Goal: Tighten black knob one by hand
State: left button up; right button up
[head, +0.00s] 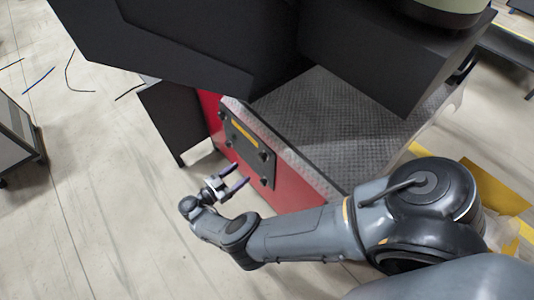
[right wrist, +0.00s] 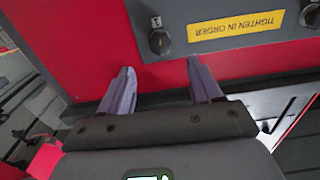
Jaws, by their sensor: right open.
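A dark panel (head: 247,150) with several black knobs is mounted on the red side of the machine. In the right wrist view one black knob (right wrist: 159,42) sits at the panel's near corner, with a small white mark beside it that is too small to read surely. A second knob (right wrist: 311,15) is cut by the right edge. Which one is knob one I cannot tell for certain. My right gripper (head: 240,175) is open and empty, just off the panel. In the wrist view its fingertips (right wrist: 160,66) point toward the first knob, apart from it. My left gripper is out of view.
A yellow label (right wrist: 250,25) reading "TIGHTEN IN ORDER" shows upside down on the panel. A textured metal deck (head: 335,115) lies above the red side. Large dark housings (head: 190,40) overhang at the top. The floor (head: 110,210) to the left is open.

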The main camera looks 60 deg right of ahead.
aim_at(260, 159)
jog(key=p+x, duration=0.1)
jog(key=x, duration=0.8)
jog(key=shift+d, duration=0.1)
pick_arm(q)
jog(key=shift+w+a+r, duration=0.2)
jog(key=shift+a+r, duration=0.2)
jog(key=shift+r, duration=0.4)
pick_arm(e)
jog(key=shift+s+d, duration=0.15)
jog(key=shift+d, duration=0.15)
jog(key=shift+c, duration=0.2)
jog(key=c, duration=1)
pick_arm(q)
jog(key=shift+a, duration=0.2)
